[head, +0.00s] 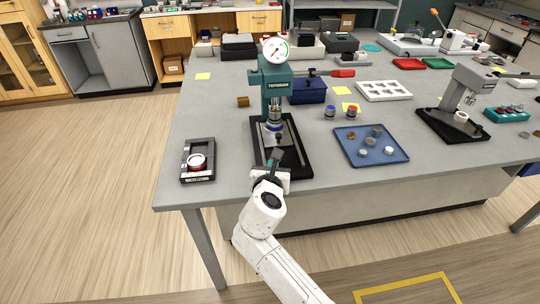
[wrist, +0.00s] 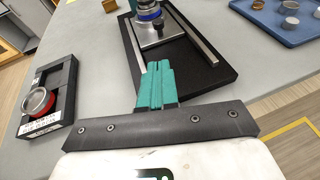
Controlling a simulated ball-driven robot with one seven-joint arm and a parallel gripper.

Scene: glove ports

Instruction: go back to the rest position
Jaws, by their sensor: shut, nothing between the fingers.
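My gripper (head: 275,158) is at the front edge of the grey table, over the front of the black base of the green press (head: 277,85). In the wrist view its teal fingers (wrist: 158,72) are together with nothing between them. They point toward the press's metal plate (wrist: 162,34), which lies just ahead of the fingertips. Whether the fingers touch the black base (wrist: 200,80) cannot be told. My white arm reaches up from the bottom of the head view.
Left of the press is a black fixture (head: 198,172) holding a red-rimmed round part (head: 197,162). Right of it is a blue tray (head: 350,152) with several small round pieces. A second, grey press (head: 468,85) stands farther right. Bare tabletop (head: 215,125) lies between fixture and press.

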